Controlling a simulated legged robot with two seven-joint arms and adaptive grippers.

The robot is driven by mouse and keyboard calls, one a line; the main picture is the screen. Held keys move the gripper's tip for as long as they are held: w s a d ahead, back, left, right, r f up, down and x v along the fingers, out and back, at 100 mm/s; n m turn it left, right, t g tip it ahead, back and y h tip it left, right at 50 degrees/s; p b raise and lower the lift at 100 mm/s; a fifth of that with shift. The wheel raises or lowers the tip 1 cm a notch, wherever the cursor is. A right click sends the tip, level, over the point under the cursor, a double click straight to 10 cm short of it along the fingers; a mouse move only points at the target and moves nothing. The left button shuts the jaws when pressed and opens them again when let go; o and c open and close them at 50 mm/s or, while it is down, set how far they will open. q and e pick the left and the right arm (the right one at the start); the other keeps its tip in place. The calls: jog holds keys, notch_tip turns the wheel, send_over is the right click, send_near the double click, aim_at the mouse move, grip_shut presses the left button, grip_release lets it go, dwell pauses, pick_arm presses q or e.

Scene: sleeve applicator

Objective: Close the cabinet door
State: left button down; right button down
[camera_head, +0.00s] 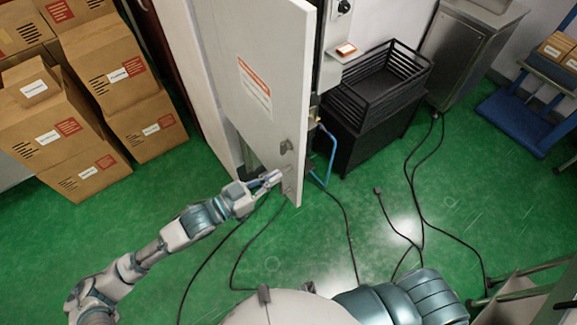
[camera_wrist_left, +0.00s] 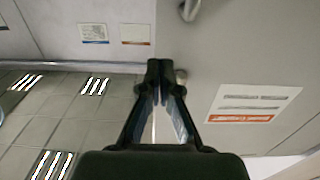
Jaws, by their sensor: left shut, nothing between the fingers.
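The cabinet door (camera_head: 243,75) is a light grey panel standing open, with an orange and white label and a small handle (camera_head: 286,146) near its lower free edge. My left gripper (camera_head: 275,178) is beside the lower part of the door, near that free edge, with its fingers shut and empty. In the left wrist view the shut fingertips (camera_wrist_left: 160,68) are in front of the door panel (camera_wrist_left: 225,60). I cannot tell whether they touch it. My right gripper is not in view.
Stacked cardboard boxes (camera_head: 110,70) stand at the left. A black crate (camera_head: 385,85) and a metal cabinet (camera_head: 470,50) stand right of the door. A blue cart (camera_head: 530,115) is at the far right. Black cables (camera_head: 415,190) lie across the green floor (camera_head: 350,220).

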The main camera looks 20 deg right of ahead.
aim_at(297, 164)
pick_arm(q)
jog(key=shift+p+x, duration=0.3)
jog(key=shift+x, duration=2.2)
